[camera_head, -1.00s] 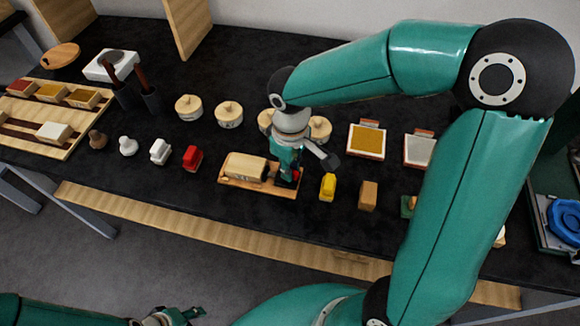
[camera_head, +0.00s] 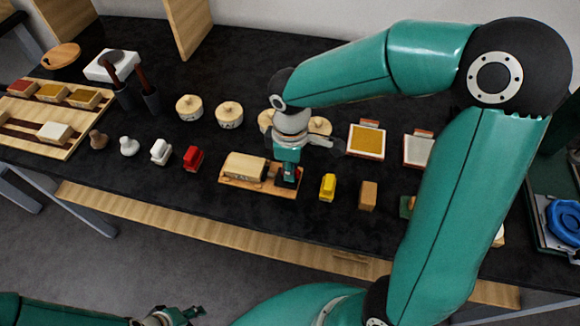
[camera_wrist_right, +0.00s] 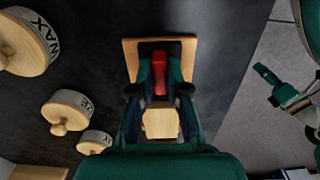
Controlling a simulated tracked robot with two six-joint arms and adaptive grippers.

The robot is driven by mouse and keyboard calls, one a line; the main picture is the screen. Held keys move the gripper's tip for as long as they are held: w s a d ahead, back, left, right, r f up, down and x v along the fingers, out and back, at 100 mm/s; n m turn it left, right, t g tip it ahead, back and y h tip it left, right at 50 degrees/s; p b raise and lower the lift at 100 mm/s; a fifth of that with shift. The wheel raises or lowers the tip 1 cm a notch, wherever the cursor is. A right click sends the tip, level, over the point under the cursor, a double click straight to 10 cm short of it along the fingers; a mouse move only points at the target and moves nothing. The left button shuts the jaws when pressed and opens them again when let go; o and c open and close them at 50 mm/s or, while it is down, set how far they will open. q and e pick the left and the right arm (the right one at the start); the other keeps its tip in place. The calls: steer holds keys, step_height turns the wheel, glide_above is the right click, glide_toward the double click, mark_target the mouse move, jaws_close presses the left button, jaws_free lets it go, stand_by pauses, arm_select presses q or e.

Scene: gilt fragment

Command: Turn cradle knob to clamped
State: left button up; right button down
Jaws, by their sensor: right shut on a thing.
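The cradle has a wooden base (camera_head: 229,181) with a cream block (camera_head: 244,166) lying on it. Its red knob (camera_wrist_right: 159,75) stands over a dark plate at the base's end. My right gripper (camera_wrist_right: 160,80) points down over that end, its fingers on either side of the knob and shut on it. In the head view my right gripper (camera_head: 286,178) hides most of the knob. The knob's markings cannot be read. My left gripper (camera_head: 180,316) is low at the bottom edge, away from the table, with its fingers apart and empty.
A yellow block (camera_head: 328,186) and a tan block (camera_head: 368,195) stand right of the cradle. A red piece (camera_head: 193,158) stands to its left. Round lidded pots (camera_head: 229,114) stand behind it. The dark tabletop in front of the cradle is clear.

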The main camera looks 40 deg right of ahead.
steer(key=shift+w, duration=0.1)
steer(key=c, duration=1.2)
jaws_free()
steer(key=shift+o, duration=0.2)
steer(key=shift+r, duration=0.15)
step_height(320, 180, up, 12)
